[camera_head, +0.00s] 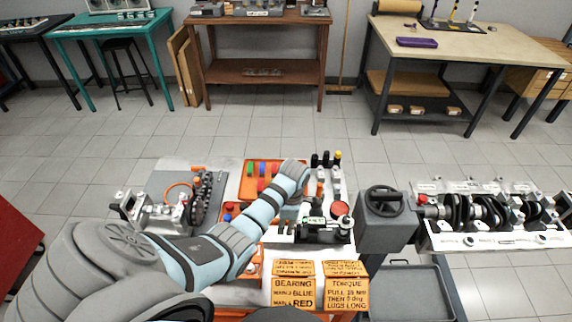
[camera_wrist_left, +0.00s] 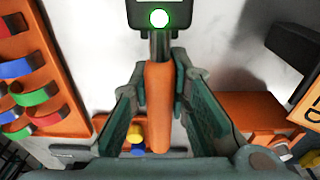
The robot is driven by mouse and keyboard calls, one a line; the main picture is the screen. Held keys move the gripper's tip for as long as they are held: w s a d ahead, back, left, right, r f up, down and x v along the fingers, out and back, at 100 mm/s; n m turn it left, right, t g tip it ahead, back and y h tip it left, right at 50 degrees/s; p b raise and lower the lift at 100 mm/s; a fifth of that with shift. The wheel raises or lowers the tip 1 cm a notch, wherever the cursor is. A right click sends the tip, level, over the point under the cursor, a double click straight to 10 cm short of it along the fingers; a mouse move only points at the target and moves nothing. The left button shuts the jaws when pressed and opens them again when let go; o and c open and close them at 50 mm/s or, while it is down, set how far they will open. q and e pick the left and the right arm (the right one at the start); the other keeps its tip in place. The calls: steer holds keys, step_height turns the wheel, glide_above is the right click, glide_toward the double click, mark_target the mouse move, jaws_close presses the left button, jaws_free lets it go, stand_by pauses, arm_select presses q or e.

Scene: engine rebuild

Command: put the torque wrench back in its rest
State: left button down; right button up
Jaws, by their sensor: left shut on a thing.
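The torque wrench (camera_wrist_left: 158,112) has an orange grip, a metal shaft and a dark head with a lit green light at the top of the left wrist view. My left gripper (camera_wrist_left: 160,76) is shut on the orange grip, with one finger on each side. In the head view my left arm reaches over the work table, and its wrist (camera_head: 290,178) is above the middle of the table. The fingers there are largely hidden by the arm. I cannot make out the wrench's rest for certain. My right gripper is not in view.
An orange tray with coloured bearing shells (camera_head: 262,168) lies behind my wrist. An engine part (camera_head: 160,212) stands left. A grey stand with a black wheel (camera_head: 384,200) and a crankshaft (camera_head: 490,212) stand right. Two orange sign cards (camera_head: 293,290) are in front.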

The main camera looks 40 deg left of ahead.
arm_select(q)
steer(key=shift+f+b, duration=0.4)
steer(key=shift+f, duration=0.45)
stand_by(0.3)
steer(key=c, duration=1.8)
jaws_free()
steer(key=shift+o, duration=0.2)
steer(key=shift+r, duration=0.1)
steer(key=shift+r+p, duration=0.65)
steer(key=shift+p, duration=0.1)
steer(key=shift+r, duration=0.1)
steer(key=shift+r, duration=0.3)
steer(key=shift+r, duration=0.3)
